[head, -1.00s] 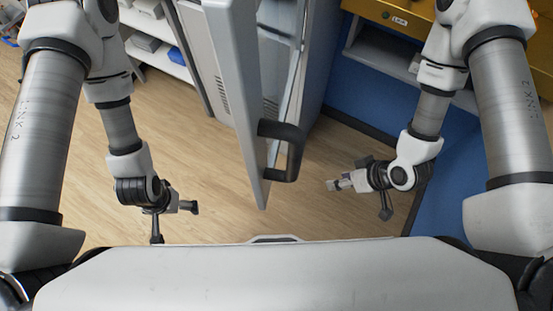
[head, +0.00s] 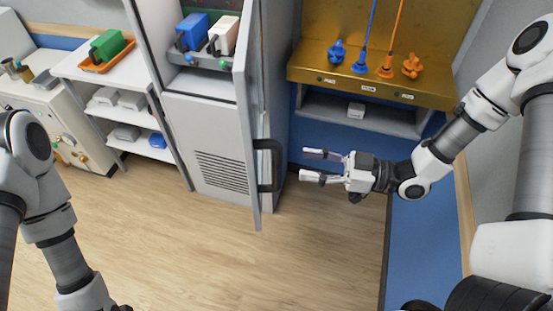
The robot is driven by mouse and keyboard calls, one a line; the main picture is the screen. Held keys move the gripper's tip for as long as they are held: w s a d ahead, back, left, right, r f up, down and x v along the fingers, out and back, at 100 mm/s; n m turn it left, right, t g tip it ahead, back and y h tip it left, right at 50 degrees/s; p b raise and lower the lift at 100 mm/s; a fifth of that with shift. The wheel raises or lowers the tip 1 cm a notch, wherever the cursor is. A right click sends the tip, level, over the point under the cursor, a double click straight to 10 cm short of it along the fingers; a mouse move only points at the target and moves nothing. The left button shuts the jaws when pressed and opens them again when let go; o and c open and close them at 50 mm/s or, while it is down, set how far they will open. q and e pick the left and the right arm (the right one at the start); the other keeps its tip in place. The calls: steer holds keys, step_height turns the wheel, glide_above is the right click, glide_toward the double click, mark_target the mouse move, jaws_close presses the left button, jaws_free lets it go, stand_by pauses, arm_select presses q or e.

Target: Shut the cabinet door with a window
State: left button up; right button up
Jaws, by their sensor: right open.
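The grey cabinet (head: 213,143) stands at the back centre. Its door (head: 252,122) is open and seen almost edge-on, swung out towards me, with a black bar handle (head: 270,165) on its right side. The window pane is hard to make out at this angle. My right gripper (head: 308,166) is open and empty, just right of the handle, its fingers pointing left at it with a gap between. My left arm (head: 62,235) is low at the left, and its gripper is cut off by the bottom edge.
Inside the cabinet, a blue box (head: 192,31) and a white box (head: 223,35) sit on a grey shelf. A yellow bench (head: 330,78) with blue and orange items is at the back right. White shelves (head: 125,115) stand at the left. The wooden floor (head: 200,250) in front is clear.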

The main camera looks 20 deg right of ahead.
mark_target(277, 162)
steer(key=x, duration=0.2)
steer(key=p+x, duration=0.1)
steer(key=x, duration=0.4)
steer(key=shift+s+a+r, duration=0.2)
steer(key=shift+s+a, duration=0.1)
steer(key=shift+s, duration=0.05)
steer(key=shift+w+f, duration=0.15)
steer(key=shift+w, duration=0.2)
steer(key=shift+s, duration=0.2)
steer(key=shift+c, duration=0.7)
steer(key=c, duration=0.5)
steer(key=shift+a, duration=0.1)
jaws_close()
